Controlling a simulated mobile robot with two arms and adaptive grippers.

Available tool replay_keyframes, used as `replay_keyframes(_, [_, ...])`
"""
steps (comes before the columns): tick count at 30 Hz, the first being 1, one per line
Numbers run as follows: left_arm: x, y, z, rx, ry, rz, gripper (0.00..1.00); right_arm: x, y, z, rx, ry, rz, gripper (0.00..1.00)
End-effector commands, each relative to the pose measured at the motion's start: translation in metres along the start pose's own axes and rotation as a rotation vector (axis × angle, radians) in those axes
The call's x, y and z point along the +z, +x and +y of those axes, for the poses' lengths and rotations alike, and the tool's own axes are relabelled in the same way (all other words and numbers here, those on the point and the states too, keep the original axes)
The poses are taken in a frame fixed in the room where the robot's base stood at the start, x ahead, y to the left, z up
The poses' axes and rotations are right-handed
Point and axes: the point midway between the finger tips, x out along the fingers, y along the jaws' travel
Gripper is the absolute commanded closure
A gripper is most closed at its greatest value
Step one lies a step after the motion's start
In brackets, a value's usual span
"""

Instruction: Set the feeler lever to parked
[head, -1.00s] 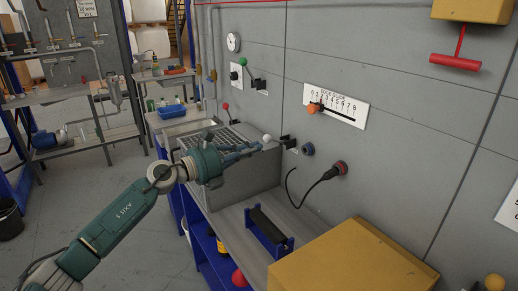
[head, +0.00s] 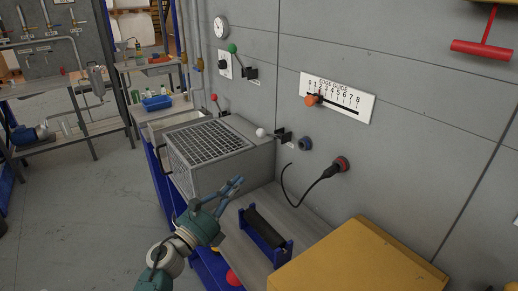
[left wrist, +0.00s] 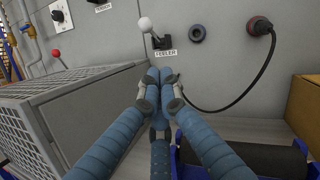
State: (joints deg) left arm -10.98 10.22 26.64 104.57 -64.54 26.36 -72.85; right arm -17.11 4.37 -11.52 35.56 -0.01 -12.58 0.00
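The feeler lever is on the grey wall panel, with a white ball knob (head: 261,132) and a dark bracket (head: 284,135). In the left wrist view its knob (left wrist: 145,24) points up and left from the bracket, above a label reading FEELER (left wrist: 166,53). My left gripper (head: 238,184) is below and in front of the lever, apart from it, over the bench beside the grey mesh-topped box. In the left wrist view its blue fingers (left wrist: 160,76) meet at the tips, with nothing between them. My right gripper is not in view.
The grey mesh box (head: 235,165) stands left of the lever. A black roller in a blue stand (head: 265,228) and a yellow box (head: 358,262) are nearby. A black cable (head: 312,184) hangs from a red-ringed socket right of the lever. A red-knobbed lever (head: 214,98) is farther left.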

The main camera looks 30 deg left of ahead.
Motion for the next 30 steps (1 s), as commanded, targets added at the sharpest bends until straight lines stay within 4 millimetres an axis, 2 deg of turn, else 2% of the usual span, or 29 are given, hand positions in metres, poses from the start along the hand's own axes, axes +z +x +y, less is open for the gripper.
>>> replay_keyframes(5, [0.001,0.004,-0.001,-0.002,-0.001,-0.001,1.00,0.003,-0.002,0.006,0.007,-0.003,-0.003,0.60])
replay_keyframes(8, [0.002,0.013,-0.001,-0.002,-0.002,-0.001,1.00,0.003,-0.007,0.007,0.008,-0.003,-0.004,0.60])
replay_keyframes(21, [0.004,0.103,-0.002,-0.002,-0.004,-0.002,1.00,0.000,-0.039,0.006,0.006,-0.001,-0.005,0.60])
replay_keyframes(24, [0.018,0.115,-0.003,-0.003,-0.001,-0.002,1.00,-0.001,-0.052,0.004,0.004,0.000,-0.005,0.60])
replay_keyframes(30, [0.027,0.127,-0.001,-0.001,-0.001,0.001,1.00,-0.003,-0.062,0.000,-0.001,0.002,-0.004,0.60])
